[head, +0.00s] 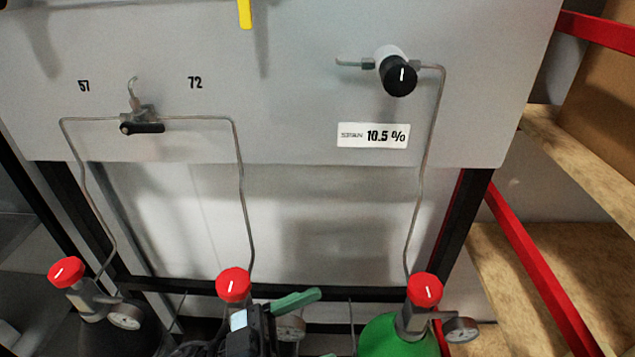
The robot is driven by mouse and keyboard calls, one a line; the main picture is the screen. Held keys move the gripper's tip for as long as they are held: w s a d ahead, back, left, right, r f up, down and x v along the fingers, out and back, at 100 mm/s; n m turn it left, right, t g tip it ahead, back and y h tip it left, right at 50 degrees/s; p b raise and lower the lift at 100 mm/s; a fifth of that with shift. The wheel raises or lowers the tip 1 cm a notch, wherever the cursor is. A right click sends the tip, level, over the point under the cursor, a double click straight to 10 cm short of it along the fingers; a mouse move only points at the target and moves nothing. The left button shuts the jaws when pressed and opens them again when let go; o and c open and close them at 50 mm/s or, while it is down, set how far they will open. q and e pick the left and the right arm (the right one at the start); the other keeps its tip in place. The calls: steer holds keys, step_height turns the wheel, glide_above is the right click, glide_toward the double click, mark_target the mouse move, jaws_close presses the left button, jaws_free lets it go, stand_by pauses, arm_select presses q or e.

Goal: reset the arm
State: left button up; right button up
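One gripper of mine (297,299), with green fingers on a dark body, shows at the bottom centre of the head view. Its arm seems to come in from the lower left, so I take it as my left. The fingers point right and slightly up, in front of the middle cylinder's gauge. The view does not show whether they are apart or together, and I see nothing held in them. My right gripper is not in view.
Red-knobbed cylinder valves stand at left (67,272), middle (234,284) and right (425,290), the right on a green cylinder (392,338). Thin pipes rise to a grey panel (290,70) with a black-handled valve (142,128) and a black knob (398,76). Wooden shelves (580,150) stand right.

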arm_select(q)
steer(key=a+f+n+t+y+p, duration=0.1)
steer(key=a+f+n+t+y, duration=0.45)
steer(key=f+y, duration=0.2)
steer(key=a+f+n+t+y+p, duration=0.2)
steer(key=a+f+n+t+y, duration=0.25)
steer(key=f+n+y, duration=0.35)
steer(key=s+a+f+g+y, duration=0.2)
steer(key=s+a+f, duration=0.2)
steer(key=s+f, duration=0.3)
steer(key=s+a+f+g+y, duration=0.3)
steer(key=s+a+f, duration=0.2)
steer(key=s, duration=0.5)
step_height(320, 180, down, 3)
steer(key=shift+r+g+p, duration=0.2)
steer(key=shift+g+p, duration=0.1)
steer(key=shift+p, duration=0.15)
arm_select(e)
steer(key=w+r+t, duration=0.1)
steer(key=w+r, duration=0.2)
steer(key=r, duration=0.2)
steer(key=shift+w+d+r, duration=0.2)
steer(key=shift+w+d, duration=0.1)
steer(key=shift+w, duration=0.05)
arm_select(q)
steer(key=shift+s+n, duration=0.1)
steer(key=shift+n, duration=0.15)
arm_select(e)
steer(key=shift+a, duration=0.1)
